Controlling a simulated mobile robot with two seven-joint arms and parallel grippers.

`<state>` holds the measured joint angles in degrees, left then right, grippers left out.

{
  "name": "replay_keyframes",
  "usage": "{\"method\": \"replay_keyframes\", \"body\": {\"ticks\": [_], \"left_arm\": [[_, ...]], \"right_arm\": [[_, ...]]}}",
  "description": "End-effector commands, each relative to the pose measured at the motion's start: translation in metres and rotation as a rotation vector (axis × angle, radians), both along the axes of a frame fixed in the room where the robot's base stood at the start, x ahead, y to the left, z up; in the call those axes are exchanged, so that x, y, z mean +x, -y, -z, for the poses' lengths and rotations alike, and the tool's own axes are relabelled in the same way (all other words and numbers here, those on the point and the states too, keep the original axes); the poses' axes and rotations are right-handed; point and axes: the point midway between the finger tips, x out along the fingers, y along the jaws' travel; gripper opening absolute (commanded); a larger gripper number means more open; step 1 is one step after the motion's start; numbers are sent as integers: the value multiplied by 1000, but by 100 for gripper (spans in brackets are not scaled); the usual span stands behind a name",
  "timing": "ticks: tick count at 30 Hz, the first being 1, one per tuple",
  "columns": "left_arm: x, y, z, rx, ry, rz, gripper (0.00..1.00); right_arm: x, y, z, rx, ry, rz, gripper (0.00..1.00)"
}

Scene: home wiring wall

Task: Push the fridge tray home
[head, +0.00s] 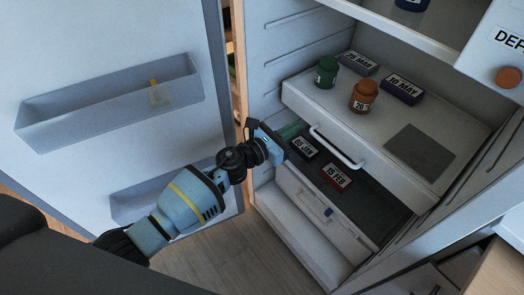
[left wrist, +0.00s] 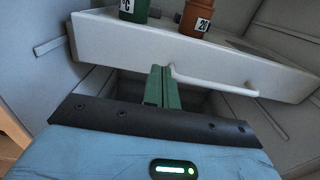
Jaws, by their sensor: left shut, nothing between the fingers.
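The white fridge tray (head: 380,168) has a white bar handle (head: 337,149) on its front. It carries a green jar (head: 326,72), an orange jar (head: 363,97), a grey box (head: 357,63), a dark purple box (head: 401,88) and a flat grey patch. My left gripper (head: 291,131) is at the left part of the tray's front, its green fingers shut and empty. In the left wrist view the fingers (left wrist: 162,88) point at the tray front (left wrist: 120,40), beside the handle's left end (left wrist: 172,70). I cannot tell whether they touch. My right gripper is not in view.
Below the tray is a dark-floored drawer with a black box (head: 303,147) and a red box (head: 336,176). The open fridge door (head: 110,45) with bins (head: 110,103) stands left. A shelf (head: 400,30) is above, and a panel with an orange knob (head: 509,77) at right.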

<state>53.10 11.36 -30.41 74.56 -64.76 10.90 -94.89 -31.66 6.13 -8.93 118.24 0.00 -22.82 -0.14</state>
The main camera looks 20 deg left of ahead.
Motion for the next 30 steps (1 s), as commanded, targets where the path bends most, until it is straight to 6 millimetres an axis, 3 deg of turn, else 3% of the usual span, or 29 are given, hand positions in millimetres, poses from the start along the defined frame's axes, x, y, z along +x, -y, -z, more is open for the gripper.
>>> {"method": "replay_keyframes", "body": {"ticks": [6,12,18,30], "left_arm": [[-38,-26,0,4,0,2,0],[-63,-45,1,2,-2,1,0],[-73,-53,0,1,0,0,0],[-74,-53,0,1,0,1,0]], "right_arm": [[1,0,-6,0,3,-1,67],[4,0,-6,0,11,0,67],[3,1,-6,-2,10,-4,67],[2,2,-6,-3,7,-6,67]]}}
